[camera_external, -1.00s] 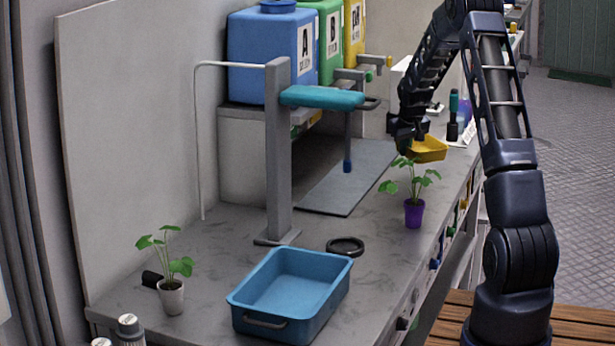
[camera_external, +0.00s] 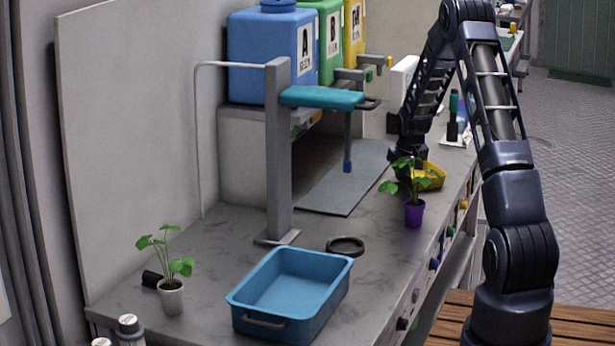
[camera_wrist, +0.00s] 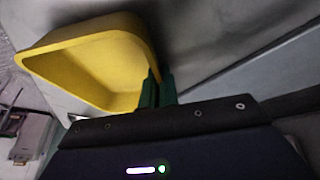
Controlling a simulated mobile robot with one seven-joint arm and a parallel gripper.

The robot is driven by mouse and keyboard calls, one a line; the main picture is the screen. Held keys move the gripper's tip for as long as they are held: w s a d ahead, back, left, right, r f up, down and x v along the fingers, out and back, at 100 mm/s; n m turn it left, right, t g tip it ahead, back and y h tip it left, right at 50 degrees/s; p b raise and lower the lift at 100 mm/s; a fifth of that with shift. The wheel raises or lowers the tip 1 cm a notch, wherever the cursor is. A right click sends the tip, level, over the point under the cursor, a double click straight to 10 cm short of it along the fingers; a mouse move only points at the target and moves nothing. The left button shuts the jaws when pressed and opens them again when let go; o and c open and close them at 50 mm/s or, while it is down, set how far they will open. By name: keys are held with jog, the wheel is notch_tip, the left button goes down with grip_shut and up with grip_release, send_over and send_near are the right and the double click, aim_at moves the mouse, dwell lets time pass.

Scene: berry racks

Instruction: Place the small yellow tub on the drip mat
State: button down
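The small yellow tub (camera_external: 433,173) is at my gripper (camera_external: 408,172), low over the right side of the bench, partly hidden behind the purple-potted plant. In the wrist view, the tub (camera_wrist: 95,58) is open and empty, and the green fingertips of my gripper (camera_wrist: 158,88) are closed on its near right wall. I cannot tell whether the tub touches the bench. The drip mat (camera_external: 345,182) is a flat grey sheet below the taps, left of my gripper. Its visible part is bare.
A plant in a purple pot (camera_external: 414,214) stands just in front of the tub. A grey stand with a teal arm (camera_external: 322,97) reaches over the mat. A blue tray (camera_external: 290,290) and black ring (camera_external: 346,246) are nearer the camera. Coloured tanks (camera_external: 268,55) stand behind.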

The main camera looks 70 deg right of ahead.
jog(key=shift+f, duration=0.1)
jog(key=c, duration=1.7)
grip_release()
jog(key=v, duration=1.2)
